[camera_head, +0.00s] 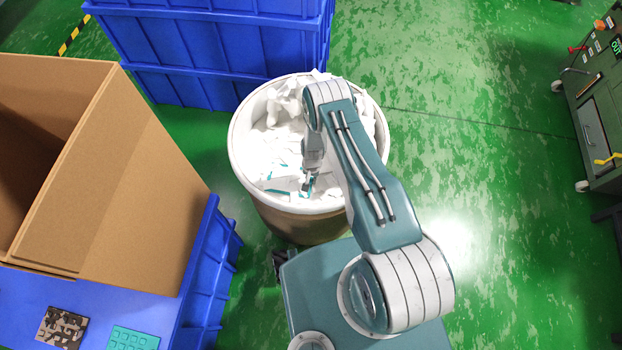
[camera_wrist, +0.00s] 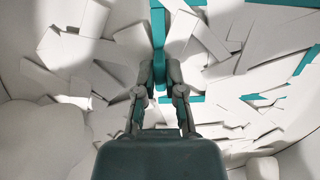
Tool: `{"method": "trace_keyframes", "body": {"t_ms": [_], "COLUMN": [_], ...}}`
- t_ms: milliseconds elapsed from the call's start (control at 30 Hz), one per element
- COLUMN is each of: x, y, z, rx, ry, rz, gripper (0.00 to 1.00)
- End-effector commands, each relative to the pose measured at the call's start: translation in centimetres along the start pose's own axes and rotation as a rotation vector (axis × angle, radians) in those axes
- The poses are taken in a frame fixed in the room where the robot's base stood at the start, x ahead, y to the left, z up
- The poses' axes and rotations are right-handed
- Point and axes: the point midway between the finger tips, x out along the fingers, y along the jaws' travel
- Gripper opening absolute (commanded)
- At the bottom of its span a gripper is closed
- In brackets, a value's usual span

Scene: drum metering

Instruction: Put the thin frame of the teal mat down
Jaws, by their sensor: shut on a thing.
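My gripper (camera_wrist: 160,78) is inside the drum (camera_head: 242,170), pointing down over white scraps. In the wrist view its fingers are closed on a thin teal strip (camera_wrist: 158,32), part of the thin frame. Teal stretches also show among the scraps at the right (camera_wrist: 262,97); I cannot tell which belong to the held frame. In the head view my gripper (camera_head: 308,182) is small and partly hidden by my arm, with bits of teal beside it. The teal mat (camera_head: 133,339) with raised squares lies on the blue surface at the lower left, cut by the picture's edge.
White scraps (camera_head: 285,110) fill the drum. A dark patterned mat (camera_head: 61,327) lies left of the teal mat. A large open cardboard box (camera_head: 130,190) stands on the blue surface (camera_head: 30,295). Blue crates (camera_head: 215,50) stand behind the drum. Green floor (camera_head: 480,130) is clear at the right, before a machine (camera_head: 600,130).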

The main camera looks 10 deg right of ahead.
Motion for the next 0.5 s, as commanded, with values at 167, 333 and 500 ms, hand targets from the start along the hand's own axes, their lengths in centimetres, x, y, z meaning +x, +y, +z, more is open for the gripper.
{"method": "trace_keyframes", "body": {"t_ms": [167,333,500], "x": [-0.03,0.07,0.06], "y": [-0.02,-0.01,0.01], "z": [0.0,-0.01,-0.02], "rx": [-0.001,-0.001,-0.001], "ry": [0.0,0.0,0.0], "rz": [0.0,0.0,0.0], "gripper": [0.0,0.47,0.47]}}
